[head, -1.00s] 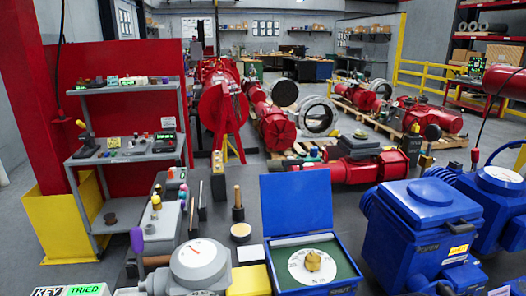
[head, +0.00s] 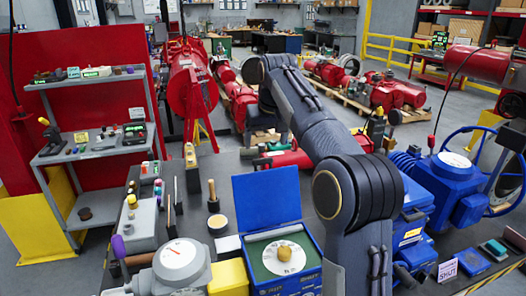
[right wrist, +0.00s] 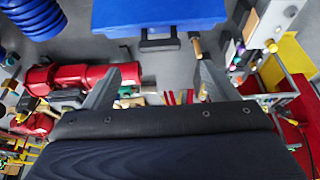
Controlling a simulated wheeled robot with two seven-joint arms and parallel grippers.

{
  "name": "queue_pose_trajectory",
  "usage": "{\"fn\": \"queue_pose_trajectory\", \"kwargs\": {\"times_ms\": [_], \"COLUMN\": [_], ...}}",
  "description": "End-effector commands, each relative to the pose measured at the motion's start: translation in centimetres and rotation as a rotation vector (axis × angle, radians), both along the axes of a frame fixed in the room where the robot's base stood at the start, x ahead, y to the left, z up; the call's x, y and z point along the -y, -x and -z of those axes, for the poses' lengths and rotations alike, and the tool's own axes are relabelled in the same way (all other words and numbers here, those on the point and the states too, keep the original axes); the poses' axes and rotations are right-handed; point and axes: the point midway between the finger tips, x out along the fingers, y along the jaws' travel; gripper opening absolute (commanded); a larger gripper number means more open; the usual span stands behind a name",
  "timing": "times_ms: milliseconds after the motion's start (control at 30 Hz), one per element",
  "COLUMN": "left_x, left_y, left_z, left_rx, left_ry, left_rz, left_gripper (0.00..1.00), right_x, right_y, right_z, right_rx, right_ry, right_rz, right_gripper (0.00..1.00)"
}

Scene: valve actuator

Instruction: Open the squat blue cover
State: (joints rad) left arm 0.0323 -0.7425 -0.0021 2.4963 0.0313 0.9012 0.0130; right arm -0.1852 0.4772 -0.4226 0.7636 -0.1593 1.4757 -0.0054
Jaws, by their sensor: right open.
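A squat blue housing (head: 412,222) with a yellow label is at the right in the head view. My right arm hides most of it, and I cannot tell how its cover stands. To its left, a blue box holds a white dial with a brass knob (head: 284,252), and its blue lid (head: 266,203) stands open. My right gripper (right wrist: 157,74) shows open and empty in the right wrist view. A blue part (right wrist: 160,12) with a black handle (right wrist: 159,43) lies beyond its fingertips, apart from them; I cannot tell which blue cover it is. My left gripper is not in view.
A grey gauge (head: 182,263) and yellow block (head: 228,277) stand left of the dial box. A wooden-handled tool (head: 213,197) stands behind them. A red actuator (right wrist: 80,80) lies near my right gripper in the wrist view. A blue handwheel unit (head: 455,180) is at the right.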

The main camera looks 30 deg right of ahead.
Motion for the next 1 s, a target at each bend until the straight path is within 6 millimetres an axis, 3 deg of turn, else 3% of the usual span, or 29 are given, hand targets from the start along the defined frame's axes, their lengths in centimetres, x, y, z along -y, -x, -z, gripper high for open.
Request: {"fn": "queue_pose_trajectory", "kwargs": {"times_ms": [500,867,1000], "left_x": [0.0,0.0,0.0], "left_y": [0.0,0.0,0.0], "left_z": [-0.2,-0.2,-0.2], "left_rx": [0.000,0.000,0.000], "left_ry": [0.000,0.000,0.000], "left_rz": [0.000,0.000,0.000], "left_gripper": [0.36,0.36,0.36], "right_x": [0.6,0.7,0.7], "right_y": [-2.6,-2.8,-2.8], "right_z": [6.4,7.0,7.0], "right_rx": [-0.001,0.001,0.002], "right_ry": [0.001,0.000,0.000], "right_rz": [0.000,0.000,0.000], "right_gripper": [0.80,0.80,0.63]}}
